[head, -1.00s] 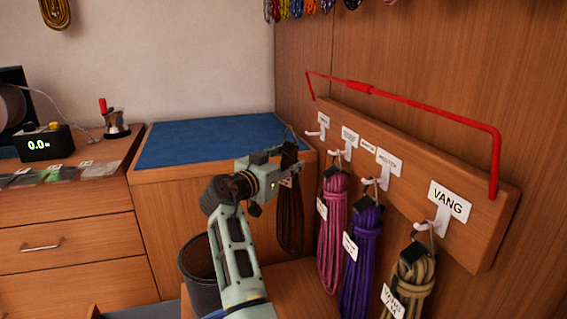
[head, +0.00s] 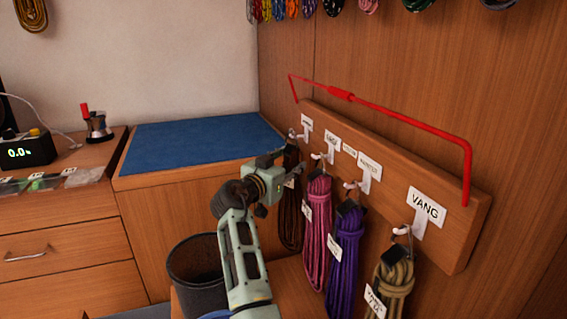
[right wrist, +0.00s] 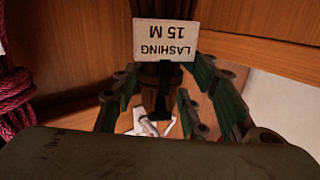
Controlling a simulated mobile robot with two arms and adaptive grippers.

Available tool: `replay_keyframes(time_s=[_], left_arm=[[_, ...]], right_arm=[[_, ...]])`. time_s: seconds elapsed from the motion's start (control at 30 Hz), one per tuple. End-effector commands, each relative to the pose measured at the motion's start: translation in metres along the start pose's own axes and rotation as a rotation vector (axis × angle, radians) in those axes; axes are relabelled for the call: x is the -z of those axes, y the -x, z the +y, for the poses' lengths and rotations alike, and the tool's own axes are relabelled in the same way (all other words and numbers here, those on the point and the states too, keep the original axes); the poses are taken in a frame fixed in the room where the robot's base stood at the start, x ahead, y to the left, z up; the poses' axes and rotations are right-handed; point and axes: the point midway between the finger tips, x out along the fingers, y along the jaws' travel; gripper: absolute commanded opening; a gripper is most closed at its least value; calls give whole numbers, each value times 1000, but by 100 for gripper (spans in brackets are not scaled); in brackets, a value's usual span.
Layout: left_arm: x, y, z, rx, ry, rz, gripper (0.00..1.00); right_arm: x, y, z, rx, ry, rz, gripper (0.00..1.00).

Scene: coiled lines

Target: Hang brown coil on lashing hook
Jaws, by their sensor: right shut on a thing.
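The brown coil (head: 290,222) hangs upright at the far end of the hook board, left of the pink coil. My right gripper (head: 290,170) is shut on its upper part, near the black strap. The lashing hook (head: 297,135) is the farthest white hook, just above the coil's top. In the right wrist view, the upside-down tag reading LASHING 15 M (right wrist: 165,40) lies in front of the brown coil, between the fingers (right wrist: 175,100). The white hook (right wrist: 150,126) shows close by the black strap. I cannot tell whether the coil's loop is around it. My left gripper is out of view.
Pink (head: 317,235), purple (head: 344,255) and tan (head: 391,285) coils hang from the nearer hooks on the wooden board (head: 450,235). A red bar (head: 400,118) spans above the hooks. A dark bin (head: 198,275) stands below left. The blue-topped cabinet (head: 195,142) is behind.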

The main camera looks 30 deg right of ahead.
Motion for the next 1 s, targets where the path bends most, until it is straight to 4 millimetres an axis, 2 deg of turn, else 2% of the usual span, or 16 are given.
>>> replay_keyframes(time_s=[0.07,0.43,0.6,1.0], left_arm=[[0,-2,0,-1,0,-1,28],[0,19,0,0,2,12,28],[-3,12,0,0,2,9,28],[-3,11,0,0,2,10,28]], right_arm=[[2,-3,3,0,-1,4,0],[-5,-10,9,0,-3,5,0],[-8,-12,10,0,-2,5,0],[-8,-13,10,0,-1,3,0]])
